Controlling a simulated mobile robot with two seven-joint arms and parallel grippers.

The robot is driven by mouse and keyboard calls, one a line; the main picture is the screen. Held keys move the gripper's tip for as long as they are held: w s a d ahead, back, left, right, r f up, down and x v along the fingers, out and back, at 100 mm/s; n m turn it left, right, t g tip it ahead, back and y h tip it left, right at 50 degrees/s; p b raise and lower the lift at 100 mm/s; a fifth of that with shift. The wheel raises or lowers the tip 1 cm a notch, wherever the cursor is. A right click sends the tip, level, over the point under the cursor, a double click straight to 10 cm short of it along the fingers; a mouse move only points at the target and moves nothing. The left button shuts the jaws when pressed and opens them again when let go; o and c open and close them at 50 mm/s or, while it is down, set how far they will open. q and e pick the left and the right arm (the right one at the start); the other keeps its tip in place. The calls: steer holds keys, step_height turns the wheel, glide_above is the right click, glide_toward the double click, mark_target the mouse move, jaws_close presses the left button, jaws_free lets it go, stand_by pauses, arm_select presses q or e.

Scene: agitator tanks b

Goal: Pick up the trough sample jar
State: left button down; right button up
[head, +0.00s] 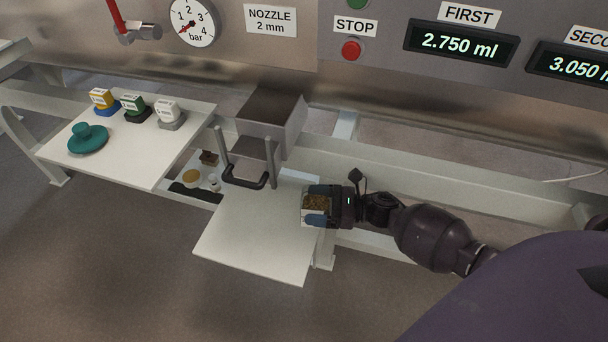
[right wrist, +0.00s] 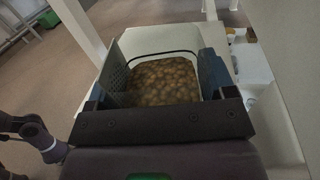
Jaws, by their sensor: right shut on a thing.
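The sample jar (head: 317,204) is a small squarish container with brown grainy contents. It is between the fingers of my right gripper (head: 318,206), over the right edge of the white shelf. In the right wrist view the jar (right wrist: 165,82) fills the space between the two fingers of the right gripper (right wrist: 163,85), with its open top and brown-green pellets showing. The right gripper is shut on it. I cannot tell whether the jar's base touches the shelf. My left gripper is not in view.
A white shelf (head: 245,235) lies below, mostly bare. A metal trough (head: 272,115) with a black-handled frame (head: 245,182) stands behind it. A left shelf (head: 140,160) holds several small containers and a teal lidded item (head: 88,140). The panel has a red stop button (head: 351,50).

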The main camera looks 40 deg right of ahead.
steer(key=shift+v, duration=2.65)
